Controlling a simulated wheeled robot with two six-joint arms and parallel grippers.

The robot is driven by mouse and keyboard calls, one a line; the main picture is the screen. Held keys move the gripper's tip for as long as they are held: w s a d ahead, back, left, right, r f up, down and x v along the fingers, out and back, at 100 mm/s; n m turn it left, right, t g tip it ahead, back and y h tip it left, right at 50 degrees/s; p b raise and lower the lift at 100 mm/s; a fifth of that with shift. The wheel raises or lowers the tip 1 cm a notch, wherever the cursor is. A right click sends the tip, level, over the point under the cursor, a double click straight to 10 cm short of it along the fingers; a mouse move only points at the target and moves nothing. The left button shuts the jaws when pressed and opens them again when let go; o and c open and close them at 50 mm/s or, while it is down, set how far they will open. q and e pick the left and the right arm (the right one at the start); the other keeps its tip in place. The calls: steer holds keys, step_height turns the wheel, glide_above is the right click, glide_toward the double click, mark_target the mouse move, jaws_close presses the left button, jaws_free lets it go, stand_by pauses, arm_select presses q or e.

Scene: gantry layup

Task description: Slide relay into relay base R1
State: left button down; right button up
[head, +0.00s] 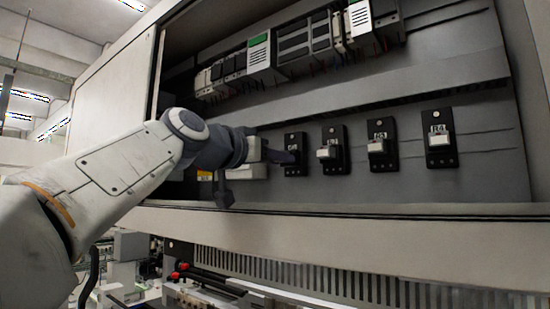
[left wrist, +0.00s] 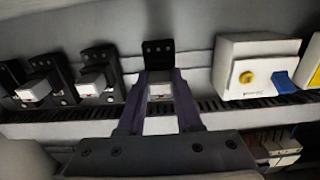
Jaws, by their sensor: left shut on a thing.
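My left gripper (head: 288,157) reaches in from the left to the leftmost of a row of black relay bases (head: 295,140). This is likely R1, though its label is not readable. In the left wrist view the two dark purple fingers (left wrist: 159,80) are shut on a small pale relay (left wrist: 160,90). The relay lies in front of the lower part of the black base (left wrist: 157,52) and is lined up with it. Whether it touches or is seated in the base cannot be told. My right gripper is not in view.
Three more black bases (head: 382,145) to the right each carry a pale block. A white box (left wrist: 232,70) with a yellow button and blue part stands close beside the base. Rail-mounted modules (head: 292,46) run above. The cabinet's front lip (head: 400,208) lies below.

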arm_select(q)
steer(key=shift+w+d, duration=0.3)
steer(key=shift+w, duration=0.15)
steer(key=c, duration=0.5)
jaws_free()
steer(key=shift+s+a+f, duration=0.1)
steer(key=shift+s+a, duration=0.15)
steer(key=shift+s, duration=0.1)
steer(key=b+v, duration=0.4)
steer(key=v, duration=0.4)
steer(key=shift+s+a, duration=0.25)
steer(key=shift+s+a+b, duration=0.2)
steer(key=shift+s+b, duration=0.15)
steer(key=shift+s, duration=0.05)
